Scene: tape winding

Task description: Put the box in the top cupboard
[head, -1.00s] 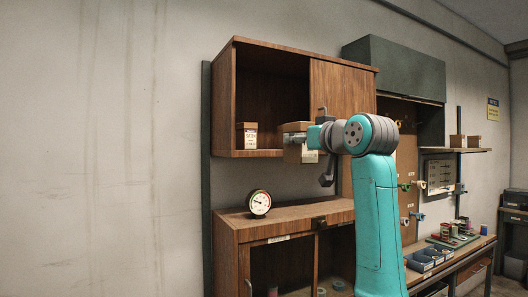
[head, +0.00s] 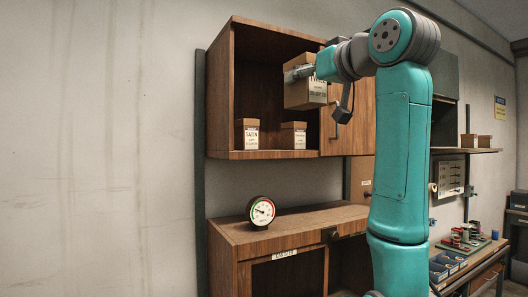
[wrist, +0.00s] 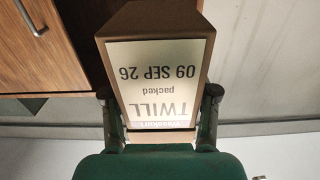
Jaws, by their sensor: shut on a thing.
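My gripper (head: 301,73) is shut on a brown cardboard box (head: 306,93) with a pale label. In the wrist view the box (wrist: 158,85) fills the space between the fingers, and its label reads "TWILL", "packed", "09 SEP 26". The wooden top cupboard (head: 222,95) hangs on the wall with its left side open. The held box is at about the height of the opening's middle, overlapping its right part in the head view. I cannot tell whether it is inside or in front of it. The gripper's far finger is hidden in the head view.
A box marked "SATIN" (head: 247,134) and another box (head: 293,137) stand on the cupboard floor, left and right. The cupboard's right door (head: 358,125) is shut and has a handle. A round gauge (head: 261,211) stands on the lower cabinet (head: 300,225).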

